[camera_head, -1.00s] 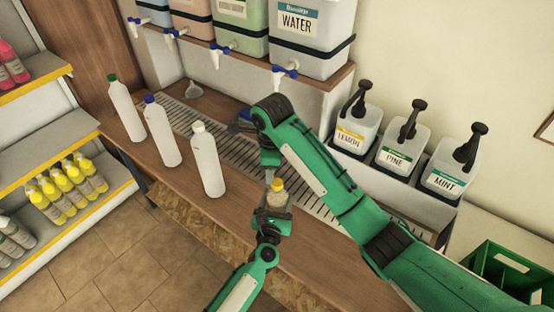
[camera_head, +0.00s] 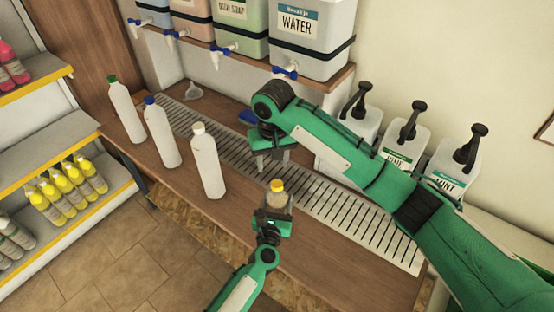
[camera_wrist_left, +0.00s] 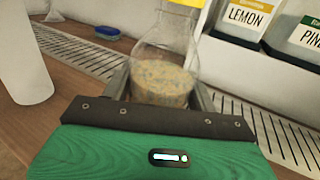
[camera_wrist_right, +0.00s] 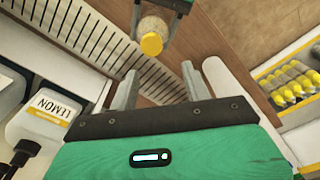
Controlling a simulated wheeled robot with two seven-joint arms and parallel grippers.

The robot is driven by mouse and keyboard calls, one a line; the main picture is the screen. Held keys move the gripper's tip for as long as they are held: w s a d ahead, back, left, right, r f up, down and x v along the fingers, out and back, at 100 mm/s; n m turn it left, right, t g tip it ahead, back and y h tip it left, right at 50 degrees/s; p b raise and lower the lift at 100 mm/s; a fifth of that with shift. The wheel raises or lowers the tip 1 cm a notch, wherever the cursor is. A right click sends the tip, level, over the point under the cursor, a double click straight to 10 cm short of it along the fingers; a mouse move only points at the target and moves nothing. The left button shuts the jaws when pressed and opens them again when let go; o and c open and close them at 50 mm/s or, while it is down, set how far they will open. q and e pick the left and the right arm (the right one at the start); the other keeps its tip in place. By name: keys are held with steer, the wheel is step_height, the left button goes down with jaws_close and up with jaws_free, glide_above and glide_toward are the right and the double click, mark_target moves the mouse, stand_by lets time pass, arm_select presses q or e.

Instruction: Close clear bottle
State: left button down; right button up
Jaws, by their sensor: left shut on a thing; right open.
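The clear bottle (camera_head: 291,200) holds speckled tan contents and has a yellow cap (camera_head: 277,186) on its neck. My left gripper (camera_head: 275,212) is shut around the bottle and holds it upright near the counter's front edge. The left wrist view shows the bottle (camera_wrist_left: 165,75) between the fingers, with the cap cut off at the top. My right gripper (camera_head: 272,163) is open and empty, behind the cap and apart from it. In the right wrist view the cap (camera_wrist_right: 151,43) shows beyond the spread fingers (camera_wrist_right: 160,88). I cannot tell how tightly the cap sits.
Three white bottles with green (camera_head: 122,105), blue (camera_head: 160,130) and white (camera_head: 207,160) caps stand left on the counter. A slotted drain grate (camera_head: 335,205) runs behind. Pump containers (camera_head: 403,148) stand right. Tapped drums (camera_head: 310,35) sit on a shelf above. A funnel (camera_head: 192,91) lies far back.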

mark_target(277, 183)
steer(key=n, duration=0.3)
steer(key=shift+s+d+r, duration=0.1)
steer(key=shift+d+r, duration=0.1)
steer(key=shift+d, duration=0.1)
steer(key=n, duration=0.4)
steer(key=shift+s+d+r+g, duration=0.15)
steer(key=shift+d+g, duration=0.15)
steer(key=shift+d, duration=0.05)
steer(key=shift+f, duration=4)
steer(key=c, duration=1)
steer(key=shift+c, duration=0.2)
